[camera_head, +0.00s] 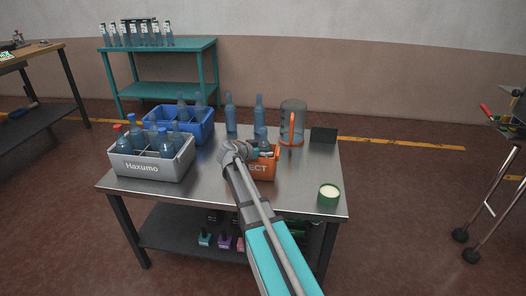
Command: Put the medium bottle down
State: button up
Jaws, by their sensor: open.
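A blue bottle (261,138) stands upright at the orange crate (262,172), seemingly inside it; its lower part is hidden by my gripper. My gripper (262,153) is at the crate, its fingers open close around or beside this bottle; I cannot tell if they touch it. Two more blue bottles, one on the left (230,114) and one on the right (259,112), stand upright on the table behind. I cannot tell by size which bottle is the medium one.
A grey crate (150,168) and a blue crate (207,132), both holding bottles, stand on the metal table (215,192) at left. A grey cylinder with an orange part (293,118), a dark block (323,135) and a green tin (329,194) stand at right. The table's right front is mostly bare.

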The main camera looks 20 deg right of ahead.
jog(key=shift+r, duration=0.1)
jog(key=shift+r, duration=0.15)
jog(key=p+v, duration=0.5)
jog(key=v, duration=0.7)
dwell(0.5)
jog(key=s+a+f+n+g+y, duration=0.1)
jog(key=s+a+f+n+y, duration=0.3)
jog(key=s, duration=0.3)
jog(key=s+a+f+n+g+y, duration=0.2)
jog(key=s+a+f+n+y, duration=0.1)
jog(key=s, duration=0.4)
jog(key=s+a+f+n+g+y, duration=0.2)
jog(key=s+a+f+n+y, duration=0.2)
jog(key=s+a+n+y, duration=0.1)
jog(key=shift+s+a+f+n+y, duration=0.3)
jog(key=shift+s+n, duration=0.5)
jog(key=shift+s, duration=0.55)
